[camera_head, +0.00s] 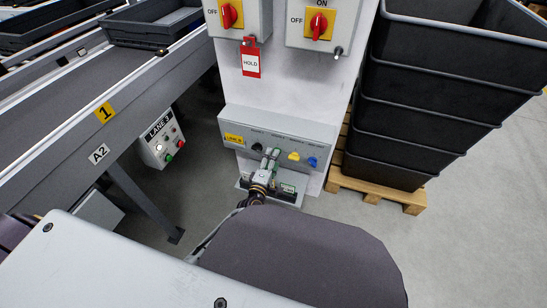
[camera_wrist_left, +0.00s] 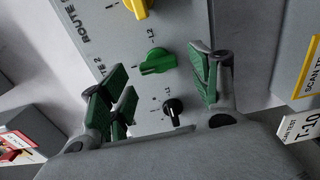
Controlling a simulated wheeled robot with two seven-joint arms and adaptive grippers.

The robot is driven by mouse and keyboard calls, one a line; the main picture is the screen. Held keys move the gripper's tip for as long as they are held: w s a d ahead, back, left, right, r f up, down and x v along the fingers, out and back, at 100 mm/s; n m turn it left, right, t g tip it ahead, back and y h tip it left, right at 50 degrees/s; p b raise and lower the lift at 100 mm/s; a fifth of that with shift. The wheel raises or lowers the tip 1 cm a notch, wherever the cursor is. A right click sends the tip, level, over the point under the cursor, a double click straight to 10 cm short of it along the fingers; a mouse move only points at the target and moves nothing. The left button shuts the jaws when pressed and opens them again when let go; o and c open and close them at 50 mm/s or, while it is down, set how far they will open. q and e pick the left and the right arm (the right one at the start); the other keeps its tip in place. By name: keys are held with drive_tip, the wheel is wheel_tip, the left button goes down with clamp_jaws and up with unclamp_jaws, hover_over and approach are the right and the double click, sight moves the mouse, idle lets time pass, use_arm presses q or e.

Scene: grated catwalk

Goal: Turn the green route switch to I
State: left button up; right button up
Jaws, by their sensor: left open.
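The green route switch (camera_wrist_left: 155,62) shows in the left wrist view as a round knob with a raised grip bar, on a grey panel (camera_head: 236,125) fixed low on the white cabinet. The marks beside it are too small to read surely, so I cannot tell which one it points to. My left gripper (camera_head: 271,158) is in front of the panel and hides the green switch in the head view. In the left wrist view its green-padded fingers (camera_wrist_left: 161,72) are open, with the switch showing between them; contact is not visible. My right gripper is out of view.
A yellow knob (camera_head: 293,156) and a blue knob (camera_head: 312,161) are right of my left gripper; a black knob (camera_head: 257,147) is left. Red switches (camera_head: 229,16) and a HOLD tag (camera_head: 251,60) are above. Stacked dark crates (camera_head: 408,146) stand right, a conveyor (camera_head: 75,120) left.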

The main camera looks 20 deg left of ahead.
use_arm(q)
drive_tip(key=s, duration=0.9)
drive_tip(key=shift+s+a, duration=0.2)
drive_tip(key=shift+d, duration=0.1)
idle(0.6)
